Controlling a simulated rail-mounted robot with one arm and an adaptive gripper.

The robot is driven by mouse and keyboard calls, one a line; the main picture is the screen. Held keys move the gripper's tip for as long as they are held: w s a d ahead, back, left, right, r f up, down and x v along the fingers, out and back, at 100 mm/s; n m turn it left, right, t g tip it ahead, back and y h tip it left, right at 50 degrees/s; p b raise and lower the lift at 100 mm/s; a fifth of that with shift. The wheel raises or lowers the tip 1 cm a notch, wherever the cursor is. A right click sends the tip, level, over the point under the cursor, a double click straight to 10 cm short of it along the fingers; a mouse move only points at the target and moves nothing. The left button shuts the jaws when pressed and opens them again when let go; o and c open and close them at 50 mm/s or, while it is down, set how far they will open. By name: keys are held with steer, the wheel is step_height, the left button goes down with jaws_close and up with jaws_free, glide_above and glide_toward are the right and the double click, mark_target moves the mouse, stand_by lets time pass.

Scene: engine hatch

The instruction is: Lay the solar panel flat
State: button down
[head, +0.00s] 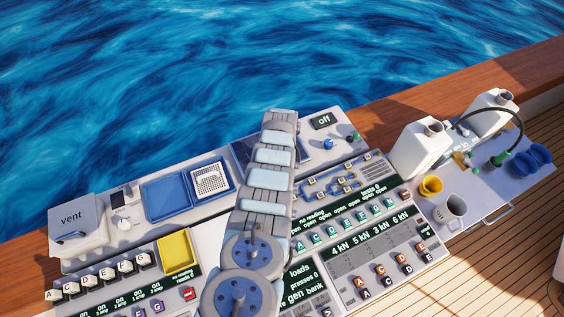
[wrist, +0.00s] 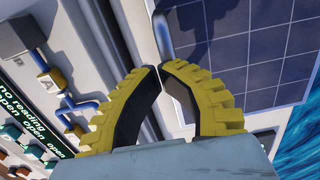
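The solar panel is a dark blue gridded plate at the back of the console in the head view (head: 241,152), partly hidden behind my arm. In the wrist view the solar panel (wrist: 255,60) fills the upper right, with a shadow across its upper left. A blue bar (wrist: 163,35) sits at its left edge. My gripper (wrist: 159,69) has two curved yellow fingers, their tips almost together just below that bar. I see nothing held between them. The gripper is hidden behind my arm in the head view. I cannot tell the panel's exact tilt.
A blue tray (head: 167,199) and a white perforated block (head: 210,181) lie left of my arm. The vent box (head: 75,222) stands far left. White jugs (head: 421,150), a yellow cup (head: 431,186) and a grey mug (head: 452,208) stand to the right. Water lies behind the console.

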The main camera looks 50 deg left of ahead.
steer(key=shift+d, duration=0.1)
step_height(320, 180, up, 14)
steer(key=d+p, duration=0.2)
steer(key=shift+s+d+f, duration=0.15)
steer(key=shift+d+f, duration=0.05)
steer(key=shift+d, duration=0.1)
stand_by(1.2)
